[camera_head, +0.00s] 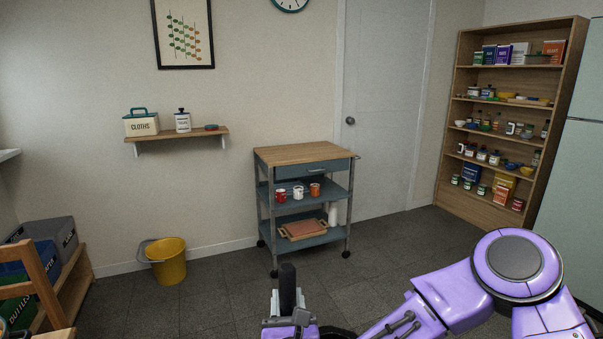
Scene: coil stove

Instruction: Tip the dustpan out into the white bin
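No dustpan can be made out for certain, and no white bin shows in the head view. My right arm comes in from the right, and its purple gripper (289,304) is at the bottom middle. A dark upright piece stands between grey parts at the gripper; I cannot tell whether it is a finger or something held. A dark curved edge (337,332) shows just right of it, mostly cut off by the frame. My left gripper is not in view.
A yellow bucket (167,262) stands on the floor by the wall. A wheeled cart (304,154) with mugs and a tray is ahead. A wooden rack (75,285) with crates is at left, a bookshelf (461,105) at right. The floor between is clear.

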